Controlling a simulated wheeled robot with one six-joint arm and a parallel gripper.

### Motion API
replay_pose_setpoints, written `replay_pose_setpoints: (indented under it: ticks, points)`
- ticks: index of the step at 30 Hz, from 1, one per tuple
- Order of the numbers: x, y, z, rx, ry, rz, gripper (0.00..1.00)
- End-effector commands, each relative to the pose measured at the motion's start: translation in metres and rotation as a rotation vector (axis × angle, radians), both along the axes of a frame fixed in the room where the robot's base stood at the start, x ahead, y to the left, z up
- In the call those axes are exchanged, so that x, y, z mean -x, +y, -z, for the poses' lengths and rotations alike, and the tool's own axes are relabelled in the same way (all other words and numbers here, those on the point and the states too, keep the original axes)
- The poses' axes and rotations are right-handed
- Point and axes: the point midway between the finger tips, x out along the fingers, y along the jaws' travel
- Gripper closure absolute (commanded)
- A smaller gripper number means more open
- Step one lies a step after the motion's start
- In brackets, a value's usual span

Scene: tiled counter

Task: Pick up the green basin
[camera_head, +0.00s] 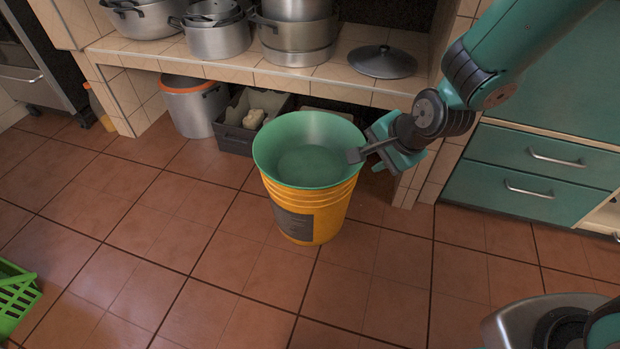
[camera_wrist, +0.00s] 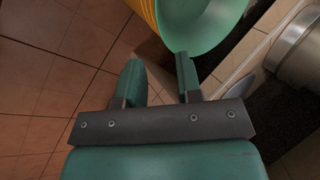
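The green basin (camera_head: 300,140) is a wide round bowl sitting in the mouth of a yellow-orange ribbed bucket (camera_head: 318,205) on the floor. My gripper (camera_head: 364,148) is at the basin's right rim, with one finger overlapping the rim in the head view. In the wrist view, the two fingers (camera_wrist: 157,70) are apart with nothing visible clamped between them. The basin (camera_wrist: 205,22) and the bucket's ribbed edge (camera_wrist: 146,12) show beyond the fingertips, mostly past the right finger. I cannot tell whether that finger touches the rim.
A tiled counter (camera_head: 265,77) with metal pots (camera_head: 218,38) and a dark lid (camera_head: 382,61) is behind. Under it are an orange-rimmed pot (camera_head: 193,105) and a dark crate (camera_head: 238,138). Green drawers (camera_head: 535,170) stand right; a green basket (camera_head: 14,298) is at left. The front floor is mostly clear.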

Motion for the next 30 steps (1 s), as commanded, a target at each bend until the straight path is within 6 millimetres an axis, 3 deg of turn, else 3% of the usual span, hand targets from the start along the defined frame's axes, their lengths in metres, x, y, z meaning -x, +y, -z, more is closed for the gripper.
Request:
replay_pose_setpoints:
  ticks: [1,8,18,30]
  points:
    - [-0.002,-0.001,0.017,-0.006,0.0,0.022,0.67]
    - [-0.015,0.005,0.047,-0.016,-0.001,0.053,0.67]
    - [-0.047,0.027,0.112,-0.016,-0.001,0.051,0.67]
    - [-0.065,0.038,0.146,-0.016,-0.003,0.052,0.67]
